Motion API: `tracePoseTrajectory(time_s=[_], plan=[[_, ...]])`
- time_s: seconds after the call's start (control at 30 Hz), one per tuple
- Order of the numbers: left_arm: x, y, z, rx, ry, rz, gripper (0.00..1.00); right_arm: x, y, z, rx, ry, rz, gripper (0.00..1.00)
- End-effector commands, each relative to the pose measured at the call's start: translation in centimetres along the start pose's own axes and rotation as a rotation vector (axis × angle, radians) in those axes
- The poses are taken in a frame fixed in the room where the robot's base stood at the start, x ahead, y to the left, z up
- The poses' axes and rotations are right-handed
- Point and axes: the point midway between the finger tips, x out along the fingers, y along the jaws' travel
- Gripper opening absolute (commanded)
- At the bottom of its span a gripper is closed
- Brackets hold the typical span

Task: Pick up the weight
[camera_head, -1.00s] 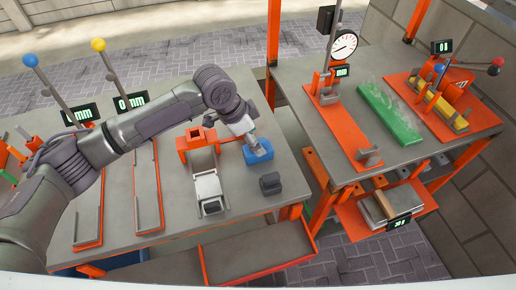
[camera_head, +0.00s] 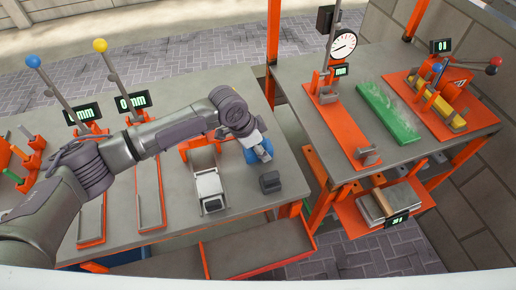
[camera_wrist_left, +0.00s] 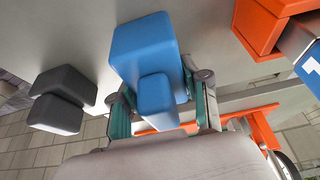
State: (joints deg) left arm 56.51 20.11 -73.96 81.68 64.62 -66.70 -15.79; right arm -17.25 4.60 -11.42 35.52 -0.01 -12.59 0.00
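A blue weight (camera_head: 251,157) with a smaller block-shaped knob stands on the left table, partly hidden by my left gripper in the head view. A dark grey weight (camera_head: 270,182) of the same shape stands just in front of it. My left gripper (camera_head: 258,146) is right at the blue weight. In the left wrist view, the fingers of my left gripper (camera_wrist_left: 163,112) are spread, one on each side of the knob of the blue weight (camera_wrist_left: 145,45), with gaps showing. The dark grey weight (camera_wrist_left: 62,95) is to the left there. My right gripper is out of view.
A white and black device (camera_head: 209,190) lies left of the weights, near an orange holder (camera_head: 190,145). An orange tray (camera_head: 255,246) hangs below the table's front edge. A second table (camera_head: 300,75) with a dial gauge and a green slab stands to the right.

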Motion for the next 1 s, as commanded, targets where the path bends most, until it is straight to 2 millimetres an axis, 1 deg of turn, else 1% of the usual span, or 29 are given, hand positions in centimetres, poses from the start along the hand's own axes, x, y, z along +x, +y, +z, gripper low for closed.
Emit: tracePoseTrajectory(time_s=[0.03, 0.17, 0.2, 0.23, 0.67, 0.77, 1.0], plan=[[0.0, 0.0, 0.0, 0.0, 0.0, 0.0, 0.33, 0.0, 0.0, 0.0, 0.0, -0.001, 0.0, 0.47], [0.0, 0.0, 0.0, 0.0, 0.0, 0.0, 0.11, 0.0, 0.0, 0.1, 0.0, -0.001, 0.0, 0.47], [0.0, 0.0, 0.0, 0.0, 0.0, 0.0, 0.04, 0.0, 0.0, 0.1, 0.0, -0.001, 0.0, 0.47], [0.0, 0.0, 0.0, 0.0, 0.0, 0.0, 0.0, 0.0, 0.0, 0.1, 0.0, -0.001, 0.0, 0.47], [-0.5, -0.1, -0.4, 0.002, 0.008, -0.003, 0.0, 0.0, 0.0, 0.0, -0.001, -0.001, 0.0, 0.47], [-1.0, -0.1, -0.7, 0.003, 0.01, -0.003, 0.0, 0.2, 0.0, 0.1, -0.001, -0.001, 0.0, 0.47], [-3.2, -0.1, -1.6, 0.003, 0.01, -0.004, 0.0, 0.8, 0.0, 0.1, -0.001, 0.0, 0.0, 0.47]])
